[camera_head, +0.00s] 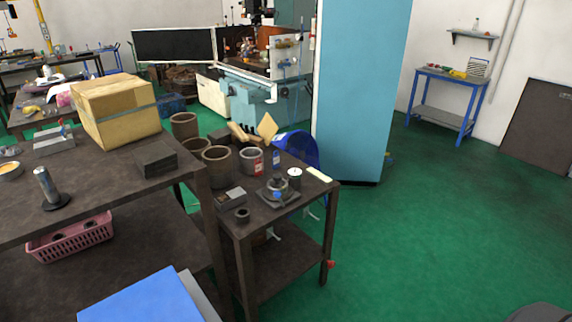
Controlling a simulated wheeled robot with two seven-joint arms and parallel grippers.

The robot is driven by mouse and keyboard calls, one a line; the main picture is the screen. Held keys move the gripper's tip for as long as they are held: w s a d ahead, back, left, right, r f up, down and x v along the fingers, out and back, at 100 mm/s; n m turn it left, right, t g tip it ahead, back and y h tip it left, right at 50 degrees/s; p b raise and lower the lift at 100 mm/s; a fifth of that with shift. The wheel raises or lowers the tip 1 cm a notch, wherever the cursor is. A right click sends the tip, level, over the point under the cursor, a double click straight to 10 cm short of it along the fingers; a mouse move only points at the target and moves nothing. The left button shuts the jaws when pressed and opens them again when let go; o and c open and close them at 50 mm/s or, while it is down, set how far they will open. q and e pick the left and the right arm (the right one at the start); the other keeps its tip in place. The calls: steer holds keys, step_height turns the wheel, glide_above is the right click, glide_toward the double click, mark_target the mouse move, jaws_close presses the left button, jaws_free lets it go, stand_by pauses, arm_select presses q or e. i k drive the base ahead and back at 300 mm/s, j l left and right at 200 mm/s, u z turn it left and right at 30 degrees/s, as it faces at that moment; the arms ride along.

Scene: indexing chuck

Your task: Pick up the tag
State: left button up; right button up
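A small flat pale-yellow piece (319,174), which looks like the tag, lies at the right back corner of the small dark table (285,224). It is too small for me to read any marking. Left of it is a short white-topped cylinder (295,178). Next to that, a round metal chuck-like device (278,186) sits on a square plate. Neither of my grippers is in view.
A grey block (232,198) and a dark ring (242,215) lie at the small table's front left. Several brown cups (217,165) stand behind. A larger bench with a cardboard box (115,108) adjoins on the left. Green floor (430,230) is open to the right.

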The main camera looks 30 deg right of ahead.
mark_target(276, 164)
steer(key=i+l+u, duration=0.15)
steer(key=l, duration=1.15)
steer(key=i+l+u, duration=0.15)
steer(key=l, duration=1.2)
steer(key=i+l, duration=0.45)
steer(key=i+l+u, duration=0.15)
steer(key=i+l, duration=0.3)
steer(key=l, duration=0.15)
